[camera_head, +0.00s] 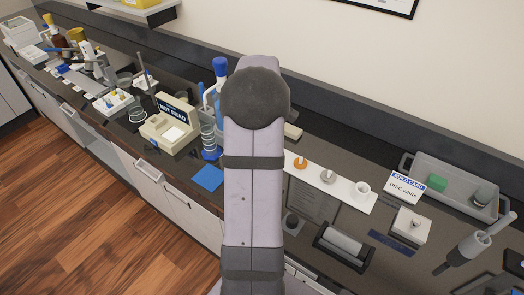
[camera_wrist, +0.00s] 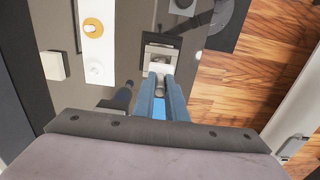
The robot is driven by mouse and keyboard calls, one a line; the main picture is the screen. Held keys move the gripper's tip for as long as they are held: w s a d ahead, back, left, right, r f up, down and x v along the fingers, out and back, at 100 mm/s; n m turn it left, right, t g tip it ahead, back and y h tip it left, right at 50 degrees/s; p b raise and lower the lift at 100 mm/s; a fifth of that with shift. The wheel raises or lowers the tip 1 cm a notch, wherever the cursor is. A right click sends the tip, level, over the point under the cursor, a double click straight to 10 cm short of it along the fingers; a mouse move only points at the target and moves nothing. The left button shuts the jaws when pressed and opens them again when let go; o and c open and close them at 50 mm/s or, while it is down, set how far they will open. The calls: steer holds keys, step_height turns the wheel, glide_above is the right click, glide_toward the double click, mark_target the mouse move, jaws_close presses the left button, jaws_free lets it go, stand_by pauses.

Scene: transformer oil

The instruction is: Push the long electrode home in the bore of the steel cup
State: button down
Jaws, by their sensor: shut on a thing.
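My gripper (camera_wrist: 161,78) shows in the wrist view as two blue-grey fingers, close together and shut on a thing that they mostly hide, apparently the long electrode. The fingertips are over a pale square holder (camera_wrist: 150,60) with a dark block behind it. A small grey round part shows at the fingertips; I cannot tell whether it is the steel cup or the electrode's end. How deep the electrode sits in the bore is hidden. In the head view my own arm hides the gripper and the work.
A roller stand (camera_head: 343,241), a grey tray (camera_head: 456,171) and the "NOT READ" box (camera_head: 168,131) are nearby. A blue mat (camera_head: 208,178) lies left of my arm.

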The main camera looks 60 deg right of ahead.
steer(key=shift+f+b, duration=2.4)
steer(key=shift+f, duration=1.6)
steer(key=c, duration=1.7)
jaws_free()
steer(key=shift+r, duration=0.1)
steer(key=shift+r+b, duration=1.25)
steer(key=shift+r, duration=2.35)
steer(key=shift+a, duration=0.1)
